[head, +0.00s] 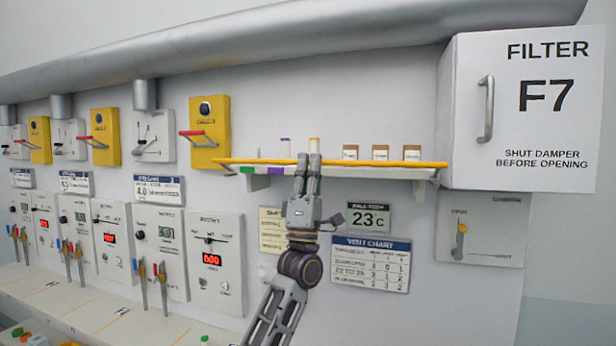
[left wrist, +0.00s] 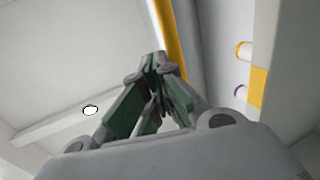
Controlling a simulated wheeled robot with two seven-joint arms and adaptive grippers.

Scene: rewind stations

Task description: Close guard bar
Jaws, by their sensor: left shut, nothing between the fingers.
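The guard bar (head: 380,163) is a long thin yellow bar. It runs nearly level along the front of the wall shelf (head: 345,172), from the yellow switch box side to the filter cabinet. My left gripper (head: 308,158) is shut and empty, pointing up, with its fingertips overlapping the bar near its middle in the head view. In the left wrist view the shut fingertips (left wrist: 153,65) are right beside the yellow bar (left wrist: 168,40); I cannot tell whether they touch it. The gripper hides a short piece of the bar. My right gripper is out of view.
Small brown boxes (head: 411,153) and a white vial with a purple cap (head: 285,148) stand on the shelf. The white filter cabinet (head: 525,115) juts out at right. Yellow switch boxes (head: 209,130) and control panels (head: 216,262) line the wall at left. A damper panel (head: 480,230) is below the cabinet.

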